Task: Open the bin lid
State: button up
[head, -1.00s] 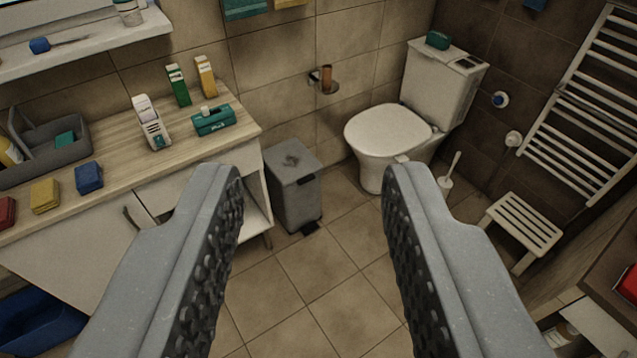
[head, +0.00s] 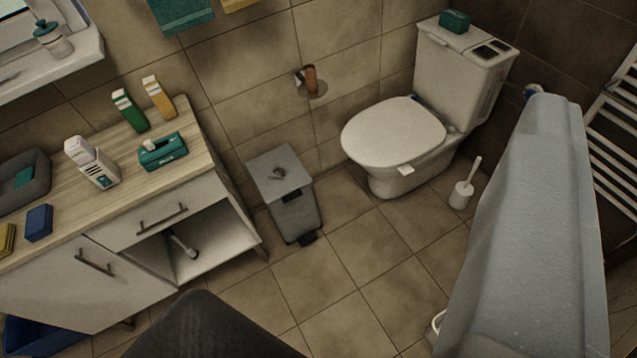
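The grey bin (head: 297,214) stands on the tiled floor between the wooden-topped cabinet and the toilet. Its flat lid (head: 279,171) is shut, with a small dark handle or mark on top. A dark pedal (head: 308,239) shows at its foot.
The cabinet (head: 195,147) with an open shelf stands close left of the bin, carrying a teal tissue box (head: 162,150) and cartons. The toilet (head: 394,130) is to the right, with a brush (head: 463,190). A paper holder (head: 311,82) is on the wall. Floor before the bin is clear.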

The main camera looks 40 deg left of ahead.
aim_at(277, 174)
jog(key=u, duration=0.5)
jog(key=i, duration=1.2)
jog(key=u, duration=0.85)
